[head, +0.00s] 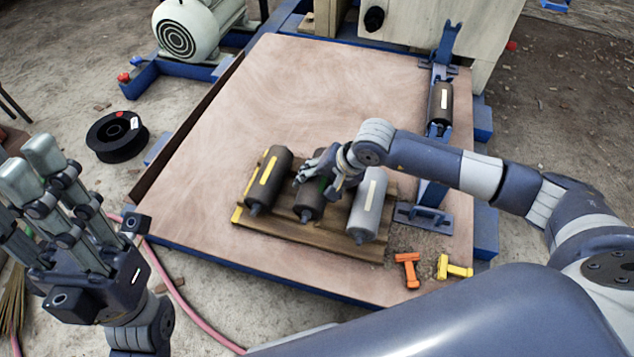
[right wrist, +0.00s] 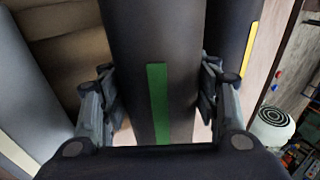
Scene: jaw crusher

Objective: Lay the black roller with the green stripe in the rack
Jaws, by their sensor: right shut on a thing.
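The black roller with the green stripe (head: 308,203) lies between two other rollers, over a low wooden rack (head: 345,245). My right gripper (head: 322,178) is shut on this roller from above. In the right wrist view the roller (right wrist: 155,60) stands between the two fingers, with its green stripe facing the camera. I cannot tell whether the roller rests on the wood or hangs just above it. My left gripper (head: 32,172) is open and empty at the left, away from the table.
A yellow-striped black roller (head: 262,190) and a grey roller (head: 368,207) lie close on either side. Another black roller (head: 440,105) sits in a blue stand (head: 433,190). An orange tool (head: 408,270) and a yellow one (head: 454,267) lie at the front. The table's back left (head: 300,90) is clear.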

